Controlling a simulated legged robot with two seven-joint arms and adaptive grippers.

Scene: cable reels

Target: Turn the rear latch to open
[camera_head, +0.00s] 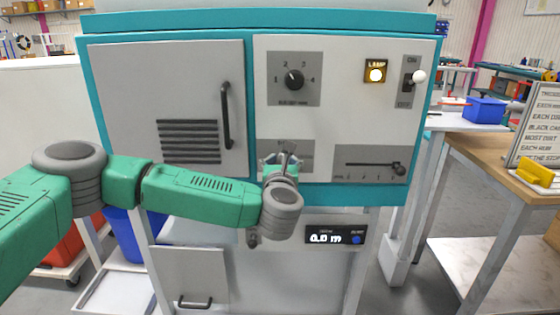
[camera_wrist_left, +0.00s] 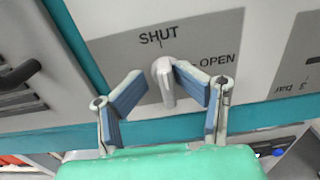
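The latch (camera_wrist_left: 167,88) is a pale grey handle on a grey plate (camera_wrist_left: 225,35) marked SHUT above it and OPEN to its right. In the left wrist view its bar hangs down from a round hub. My left gripper (camera_wrist_left: 160,82) is open, with one blue-padded finger on each side of the latch. The right finger's tip is very close to the hub; I cannot tell if it touches. In the head view my left gripper (camera_head: 285,158) is at the same plate (camera_head: 304,150) low on the panel and hides the latch. My right gripper is not in view.
The teal-framed cabinet also carries a rotary dial (camera_head: 294,79), a lit lamp (camera_head: 376,74), a toggle switch (camera_head: 418,78), a slider (camera_head: 398,168) and a door with a black handle (camera_head: 226,115). A display box (camera_head: 335,236) is below. A wooden table (camera_head: 500,160) stands at the right.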

